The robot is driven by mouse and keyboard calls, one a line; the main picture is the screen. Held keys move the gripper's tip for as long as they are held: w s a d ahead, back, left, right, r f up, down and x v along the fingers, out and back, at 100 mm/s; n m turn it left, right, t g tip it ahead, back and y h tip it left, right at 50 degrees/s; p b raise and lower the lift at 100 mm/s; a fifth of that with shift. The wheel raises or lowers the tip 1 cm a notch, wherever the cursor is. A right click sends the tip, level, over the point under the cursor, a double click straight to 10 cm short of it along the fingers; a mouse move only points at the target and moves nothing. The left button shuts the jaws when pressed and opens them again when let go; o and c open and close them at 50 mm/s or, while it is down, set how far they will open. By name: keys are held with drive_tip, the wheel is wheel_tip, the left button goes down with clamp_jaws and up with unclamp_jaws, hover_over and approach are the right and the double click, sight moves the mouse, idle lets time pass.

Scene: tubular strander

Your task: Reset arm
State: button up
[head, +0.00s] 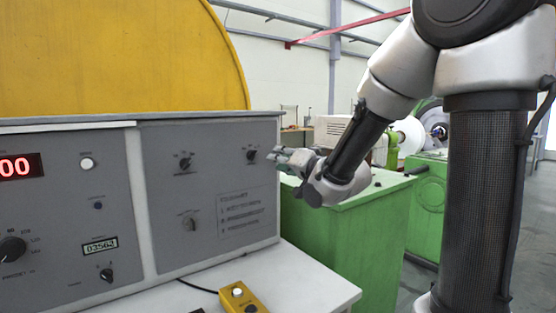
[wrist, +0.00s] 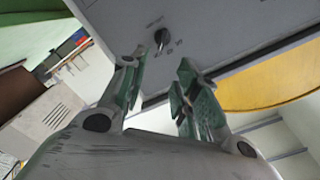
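My gripper (head: 281,158) is at the right end of a grey control panel, level with a small black rotary knob (head: 252,155). In the wrist view the knob (wrist: 161,38) shows beyond the two fingertips of my gripper (wrist: 158,85). The fingers are spread with a gap between them, and nothing is held. The fingertips look apart from the knob, though the exact distance is hard to tell. My arm reaches in from the right of the head view, with its column in the foreground.
The grey panel (head: 160,210) also carries a second knob (head: 185,162), a lower knob (head: 189,222) and a red display (head: 20,166). A yellow pendant box (head: 243,298) lies on the white ledge (head: 300,285). Green cabinets (head: 335,240) stand below and behind my gripper. A yellow cover (head: 120,60) rises behind.

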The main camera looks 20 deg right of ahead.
idle(0.3)
drive_tip(key=s+d+f+n+g+h, duration=0.25)
drive_tip(key=f+g, duration=0.25)
drive_tip(key=f, duration=0.6)
drive_tip(key=s+d+f+n+g+h, duration=0.25)
drive_tip(key=s+d+f+g, duration=0.2)
drive_tip(key=s, duration=0.35)
drive_tip(key=s+d+r+g, duration=0.1)
drive_tip(key=s+r, duration=0.1)
drive_tip(key=s, duration=0.9)
drive_tip(key=s+d+r+g, duration=0.2)
drive_tip(key=s+r, duration=0.1)
drive_tip(key=s, duration=0.8)
drive_tip(key=shift+r+n+h, duration=0.3)
drive_tip(key=shift+s, duration=0.1)
drive_tip(key=shift+c, duration=0.3)
